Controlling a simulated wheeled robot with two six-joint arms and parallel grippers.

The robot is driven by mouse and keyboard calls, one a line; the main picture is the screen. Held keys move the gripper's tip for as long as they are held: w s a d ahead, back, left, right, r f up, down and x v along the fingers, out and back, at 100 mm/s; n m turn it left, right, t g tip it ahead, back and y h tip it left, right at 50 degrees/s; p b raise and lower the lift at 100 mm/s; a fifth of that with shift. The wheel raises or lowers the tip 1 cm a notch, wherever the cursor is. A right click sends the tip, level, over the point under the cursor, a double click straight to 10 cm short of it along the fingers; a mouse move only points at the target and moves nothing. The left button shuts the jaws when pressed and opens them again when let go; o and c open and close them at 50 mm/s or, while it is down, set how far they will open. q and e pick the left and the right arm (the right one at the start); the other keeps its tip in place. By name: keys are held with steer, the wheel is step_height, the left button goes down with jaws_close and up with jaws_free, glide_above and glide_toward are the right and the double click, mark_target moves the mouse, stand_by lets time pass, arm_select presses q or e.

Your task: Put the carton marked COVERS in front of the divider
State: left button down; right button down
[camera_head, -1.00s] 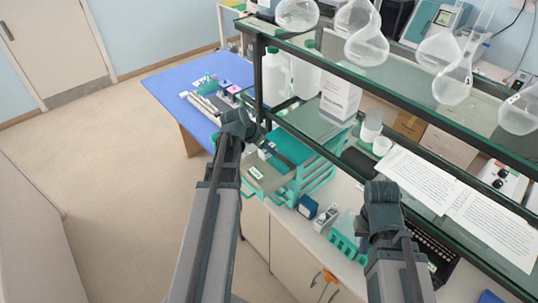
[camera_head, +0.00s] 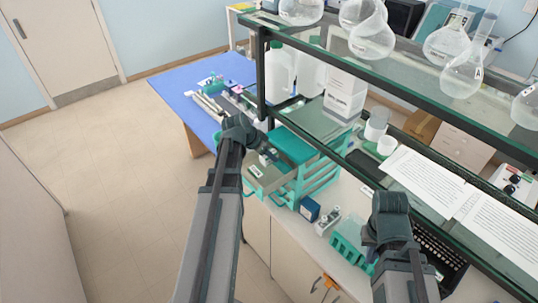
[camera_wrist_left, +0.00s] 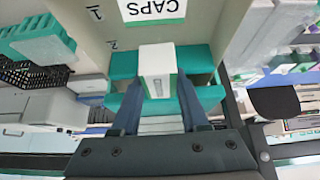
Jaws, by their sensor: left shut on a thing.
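A small white carton with a green band (camera_wrist_left: 157,66) is between the fingers of my left gripper (camera_wrist_left: 158,92), which is shut on it. No readable COVERS marking shows on it. Below it is an open beige drawer (camera_wrist_left: 205,24) with a CAPS label and the numbers 1 and 2. Teal pieces (camera_wrist_left: 196,60) cross the drawer behind the carton; I cannot tell which is the divider. In the head view my left gripper is over the open drawer (camera_head: 258,183), its fingers mostly hidden. My right gripper (camera_head: 388,232) is over the bench at right, its fingertips hidden.
The teal drawer unit (camera_head: 318,178) stands under a glass shelf (camera_head: 420,105) with flasks. A dark blue box (camera_head: 309,209) and a teal rack (camera_head: 350,243) are on the bench to its right. A blue table (camera_head: 180,88) is behind; open floor lies left.

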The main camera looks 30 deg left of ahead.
arm_select(q)
steer(key=shift+c, duration=2.1)
jaws_free()
steer(key=shift+s+a+r+p, duration=0.1)
steer(key=shift+s+r+p, duration=0.05)
steer(key=shift+r+p, duration=0.55)
steer(key=p+v, duration=0.5)
steer(key=v, duration=0.1)
steer(key=shift+s+a+r+p, duration=0.15)
steer(key=shift+s+r+p, duration=0.05)
steer(key=shift+p, duration=0.15)
